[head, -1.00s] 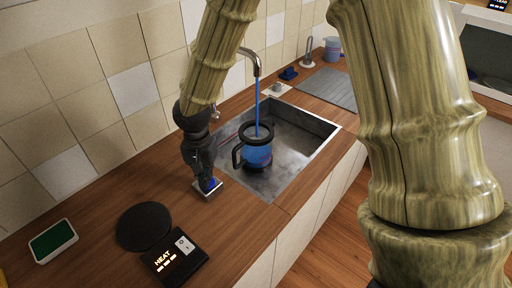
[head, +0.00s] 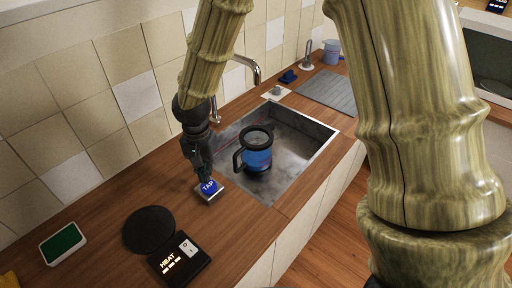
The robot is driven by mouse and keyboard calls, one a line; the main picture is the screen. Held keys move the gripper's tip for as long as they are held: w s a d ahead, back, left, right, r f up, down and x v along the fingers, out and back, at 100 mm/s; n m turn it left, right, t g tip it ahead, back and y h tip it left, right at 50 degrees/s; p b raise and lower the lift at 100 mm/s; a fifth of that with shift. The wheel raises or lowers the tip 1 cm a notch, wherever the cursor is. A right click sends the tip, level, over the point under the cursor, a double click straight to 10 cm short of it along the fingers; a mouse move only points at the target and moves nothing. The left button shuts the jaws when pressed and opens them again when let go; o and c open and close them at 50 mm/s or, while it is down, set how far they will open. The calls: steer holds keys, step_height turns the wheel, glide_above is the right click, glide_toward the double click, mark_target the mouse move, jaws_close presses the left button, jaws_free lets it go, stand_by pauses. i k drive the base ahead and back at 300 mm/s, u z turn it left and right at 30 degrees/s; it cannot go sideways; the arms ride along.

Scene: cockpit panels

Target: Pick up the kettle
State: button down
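The kettle (head: 257,158) stands upright in the metal sink. It has a clear body with blue liquid inside, a dark rim and a dark handle on its left side. My gripper (head: 205,178) is left of the sink, just above the blue TAP button (head: 209,188) on the counter. It is apart from the kettle. The fingers look close together, but their state is too small and dark to make out. The tap (head: 250,68) arches over the sink and no water runs from it.
A round black plate (head: 149,230) and a HEAT panel (head: 180,260) lie on the counter at the front. A green sponge-like block (head: 63,243) is at the left. The sink wall (head: 318,150) surrounds the kettle. A grey drying mat (head: 328,91) lies behind the sink.

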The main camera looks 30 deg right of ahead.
mark_target(255, 149)
steer(key=k, duration=1)
